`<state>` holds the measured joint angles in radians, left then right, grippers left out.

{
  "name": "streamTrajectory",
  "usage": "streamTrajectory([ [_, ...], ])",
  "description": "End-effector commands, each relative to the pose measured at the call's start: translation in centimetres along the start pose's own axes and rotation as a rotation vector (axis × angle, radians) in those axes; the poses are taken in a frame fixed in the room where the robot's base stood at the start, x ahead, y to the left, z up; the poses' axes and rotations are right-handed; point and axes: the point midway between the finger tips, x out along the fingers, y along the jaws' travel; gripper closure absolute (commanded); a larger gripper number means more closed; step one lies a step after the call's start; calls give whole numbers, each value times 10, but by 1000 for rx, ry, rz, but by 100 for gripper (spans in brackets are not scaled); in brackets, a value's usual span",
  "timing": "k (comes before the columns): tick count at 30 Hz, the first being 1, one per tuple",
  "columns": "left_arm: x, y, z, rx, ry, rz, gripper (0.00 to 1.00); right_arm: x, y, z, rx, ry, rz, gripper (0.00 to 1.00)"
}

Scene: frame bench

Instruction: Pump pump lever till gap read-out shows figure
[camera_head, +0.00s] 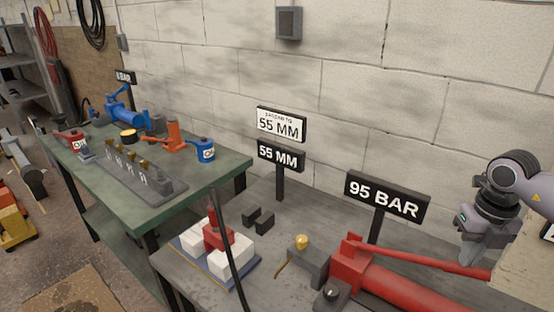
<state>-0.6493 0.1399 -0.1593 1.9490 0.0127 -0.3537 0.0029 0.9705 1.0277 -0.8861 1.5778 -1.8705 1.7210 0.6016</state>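The red hand pump (400,288) lies on the near bench, with its long red pump lever (430,259) running low along it to the right. The black gap read-out (280,156) shows 55 MM. The white sign (281,124) above it also shows 55 MM, under a small line too blurred to read. A pressure sign (387,196) shows 95 BAR. A red tool (216,236) stands among white blocks on a blue plate. My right gripper (474,256) points down by the lever's far right end; its fingertips and any contact cannot be made out. My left gripper is out of view.
A black hose (231,262) rises in front of the red tool. A grey block with a brass knob (302,242) stands left of the pump. A green-topped bench (207,171) at left holds a blue pump (124,114) and cans. A block wall stands behind.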

Motion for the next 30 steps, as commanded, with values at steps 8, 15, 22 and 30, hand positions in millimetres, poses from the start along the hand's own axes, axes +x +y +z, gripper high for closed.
streamTrajectory([
  [8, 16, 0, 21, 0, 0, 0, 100, 38, 1, 0, -2, 1, 1, 100],
  [15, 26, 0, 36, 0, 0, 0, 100, 64, 2, 0, -3, 2, 1, 100],
  [22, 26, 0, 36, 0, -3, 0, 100, 65, 2, 0, -4, 0, 3, 100],
  [30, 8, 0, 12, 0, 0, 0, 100, 29, 2, 0, -3, 0, 3, 100],
])
